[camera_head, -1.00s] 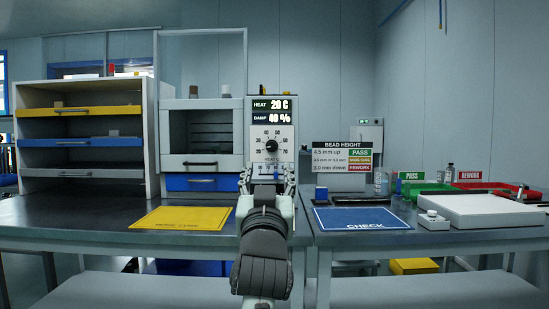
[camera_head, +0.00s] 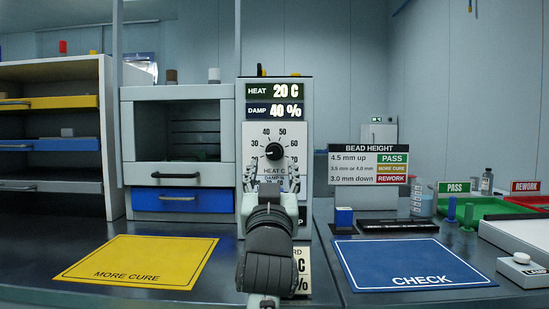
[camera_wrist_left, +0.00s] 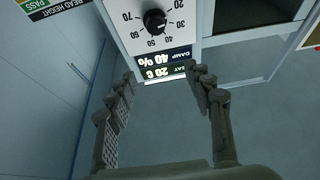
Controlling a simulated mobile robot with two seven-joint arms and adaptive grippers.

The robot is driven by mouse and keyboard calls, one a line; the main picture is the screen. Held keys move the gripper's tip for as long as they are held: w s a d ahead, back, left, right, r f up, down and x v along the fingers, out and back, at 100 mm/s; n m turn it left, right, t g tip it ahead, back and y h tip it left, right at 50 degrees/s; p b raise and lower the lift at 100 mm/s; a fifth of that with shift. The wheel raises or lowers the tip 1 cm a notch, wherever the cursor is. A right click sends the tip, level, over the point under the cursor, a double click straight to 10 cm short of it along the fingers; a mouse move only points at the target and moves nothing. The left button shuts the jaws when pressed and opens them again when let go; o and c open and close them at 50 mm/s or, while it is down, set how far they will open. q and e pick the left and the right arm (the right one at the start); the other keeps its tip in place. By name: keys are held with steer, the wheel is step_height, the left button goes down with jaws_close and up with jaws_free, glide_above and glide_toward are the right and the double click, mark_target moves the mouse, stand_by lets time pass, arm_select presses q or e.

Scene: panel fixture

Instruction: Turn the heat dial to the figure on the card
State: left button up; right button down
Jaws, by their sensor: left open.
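The heat dial (camera_head: 275,151) is a black knob on a white scale plate, on a grey upright panel; its white pointer mark faces left. The knob also shows upside down in the left wrist view (camera_wrist_left: 155,20). The display (camera_head: 275,91) above reads HEAT 20 C and DAMP 40 %. My left gripper (camera_head: 270,178) is open and empty, just below the dial and apart from it in the head view; its two fingers (camera_wrist_left: 160,75) stand spread in the wrist view. The card (camera_head: 302,264) low on the panel is mostly hidden behind my left arm; its figure cannot be read.
A yellow MORE CURE mat (camera_head: 140,262) lies left, a blue CHECK mat (camera_head: 400,262) right. A cabinet with a blue drawer (camera_head: 183,201) adjoins the panel on the left. A BEAD HEIGHT sign (camera_head: 368,163) and a small blue block (camera_head: 344,215) stand right.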

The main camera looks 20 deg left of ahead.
mark_target(274, 154)
arm_select(q)
steer(key=w+a, duration=0.1)
steer(key=w, duration=0.3)
steer(key=w+a, duration=0.1)
steer(key=w, duration=0.3)
steer(key=w+a+r, duration=0.1)
steer(key=w, duration=0.3)
steer(key=shift+w+a, duration=0.35)
steer(key=shift+w+a+r, duration=0.1)
steer(key=shift+w+a, duration=0.05)
steer(key=shift+w, duration=0.3)
steer(key=c, duration=1.2)
